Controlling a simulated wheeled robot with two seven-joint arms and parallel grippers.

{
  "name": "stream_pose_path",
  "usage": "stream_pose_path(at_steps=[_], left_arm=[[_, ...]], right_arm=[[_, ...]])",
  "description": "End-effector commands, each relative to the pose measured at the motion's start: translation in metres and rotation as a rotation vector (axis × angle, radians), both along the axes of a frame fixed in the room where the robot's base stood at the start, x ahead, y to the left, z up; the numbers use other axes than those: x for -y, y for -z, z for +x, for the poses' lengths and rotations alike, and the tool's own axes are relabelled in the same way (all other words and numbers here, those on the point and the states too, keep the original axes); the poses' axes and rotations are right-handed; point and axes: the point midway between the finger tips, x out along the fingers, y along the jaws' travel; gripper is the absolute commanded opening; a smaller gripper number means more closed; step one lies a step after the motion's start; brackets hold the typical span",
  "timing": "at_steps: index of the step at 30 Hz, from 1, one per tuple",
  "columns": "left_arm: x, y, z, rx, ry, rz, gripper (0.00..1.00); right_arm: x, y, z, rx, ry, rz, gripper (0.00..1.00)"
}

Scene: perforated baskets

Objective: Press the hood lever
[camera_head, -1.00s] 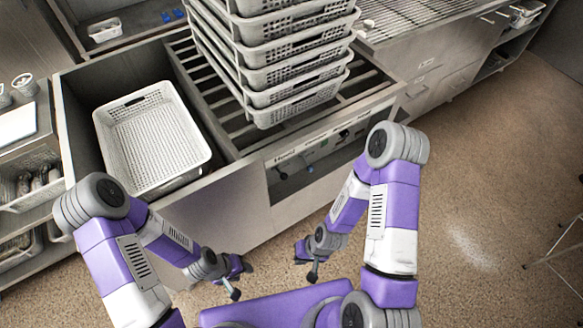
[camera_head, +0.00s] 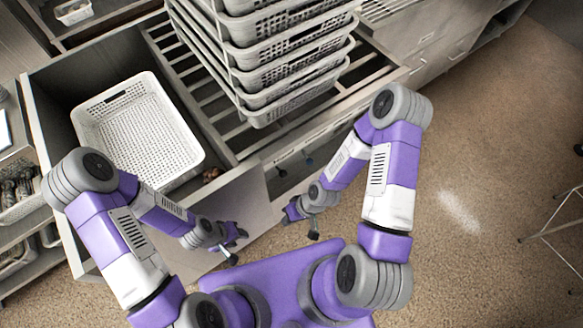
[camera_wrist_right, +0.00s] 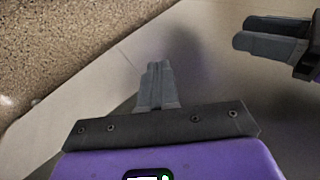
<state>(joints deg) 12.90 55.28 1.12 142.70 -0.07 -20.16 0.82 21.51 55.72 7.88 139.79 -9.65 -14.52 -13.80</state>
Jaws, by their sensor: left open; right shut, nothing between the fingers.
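I cannot make out a hood lever for certain in either view. The steel machine's front panel (camera_head: 297,163), with small dark knobs, shows in the head view below the stack of baskets; it is partly hidden by my right arm. My right gripper (camera_head: 302,222) is low in front of the cabinet, near that panel and apart from it. In the right wrist view its fingers (camera_wrist_right: 155,85) are together and empty. My left gripper (camera_head: 236,246) hangs to its left in front of the cabinet, open and empty.
A stack of white perforated baskets (camera_head: 290,75) stands on a slatted rack (camera_head: 205,100). One white basket (camera_head: 140,130) sits in the sink bay at left. Steel counters run back right. The brown floor (camera_head: 480,170) at right is mostly clear, with a thin metal stand (camera_head: 545,232) at its edge.

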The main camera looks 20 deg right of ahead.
Motion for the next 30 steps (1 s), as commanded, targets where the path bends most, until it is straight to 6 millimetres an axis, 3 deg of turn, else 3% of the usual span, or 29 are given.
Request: stream_pose_path(at_steps=[1, 4, 7, 12, 15, 21, 30], left_arm=[[0.0, -0.017, 0.0, 0.001, 0.0, 0.0, 0.43], [0.0, -0.037, 0.0, 0.001, 0.001, 0.0, 0.43], [0.0, -0.057, 0.0, 0.001, 0.001, 0.0, 0.43], [0.0, -0.084, 0.0, 0.001, 0.001, 0.0, 0.43], [0.0, -0.095, 0.0, 0.001, 0.001, 0.0, 0.43], [0.0, -0.104, 0.0, 0.0, 0.0, 0.0, 0.43], [0.0, -0.103, 0.0, 0.0, 0.0, 0.0, 0.43]], right_arm=[[-0.002, -0.02, 0.009, 0.075, -0.109, 0.052, 0.0], [-0.003, -0.051, 0.028, 0.295, -0.398, 0.134, 0.0], [0.009, -0.079, 0.049, 0.554, -0.688, 0.153, 0.0], [0.057, -0.115, 0.084, 0.94, -1.132, 0.033, 0.0], [0.088, -0.128, 0.098, 1.078, -1.335, -0.076, 0.0], [0.128, -0.14, 0.111, 1.185, -1.571, -0.22, 0.0], [0.133, -0.139, 0.112, 1.197, -1.608, -0.239, 0.0]])
